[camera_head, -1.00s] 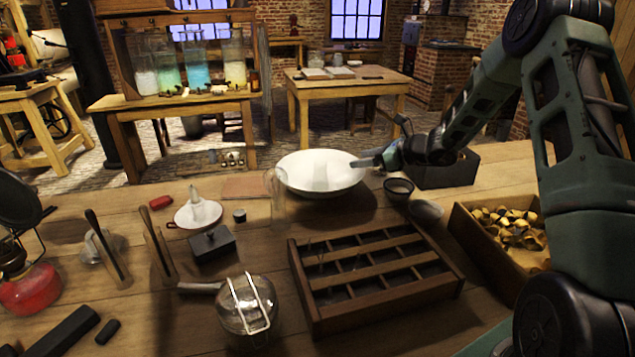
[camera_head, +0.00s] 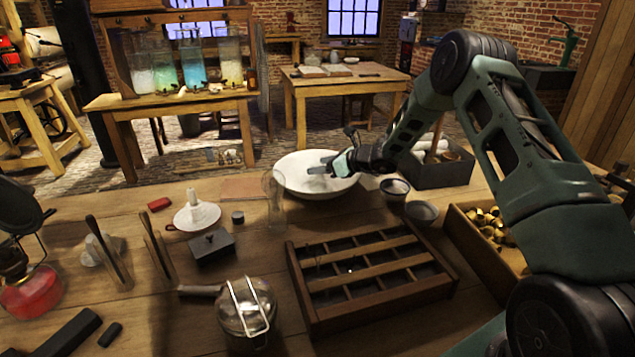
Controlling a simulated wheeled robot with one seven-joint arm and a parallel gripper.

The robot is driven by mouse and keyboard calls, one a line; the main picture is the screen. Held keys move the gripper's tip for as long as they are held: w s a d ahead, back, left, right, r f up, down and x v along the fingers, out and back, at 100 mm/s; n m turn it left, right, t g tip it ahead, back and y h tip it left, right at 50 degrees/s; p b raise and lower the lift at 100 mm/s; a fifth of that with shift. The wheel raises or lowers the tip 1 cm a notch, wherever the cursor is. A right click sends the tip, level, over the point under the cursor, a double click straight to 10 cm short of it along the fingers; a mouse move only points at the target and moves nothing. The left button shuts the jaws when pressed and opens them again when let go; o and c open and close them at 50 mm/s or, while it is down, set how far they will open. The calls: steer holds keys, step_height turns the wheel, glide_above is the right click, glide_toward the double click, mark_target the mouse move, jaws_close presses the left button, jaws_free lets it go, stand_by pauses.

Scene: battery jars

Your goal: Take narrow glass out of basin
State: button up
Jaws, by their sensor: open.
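The white basin (camera_head: 296,184) stands at the back middle of the workbench. My gripper (camera_head: 320,165) reaches in from the right over the basin, with its open fingers above the basin's inside. A faint clear upright shape inside the basin showed earlier; now I cannot make out a glass there clearly, and my fingers cover part of the inside. I cannot tell whether the fingers touch anything. A tall narrow clear glass (camera_head: 275,200) stands outside the basin, at its front left.
Two small bowls, a dark one (camera_head: 395,190) and a grey one (camera_head: 421,213), stand right of the basin. A dark box (camera_head: 445,173) is behind them. A wooden compartment tray (camera_head: 370,318) lies in front. A white funnel (camera_head: 196,216) stands at the left.

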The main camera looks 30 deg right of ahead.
jaws_close()
steer(key=shift+r, duration=0.15)
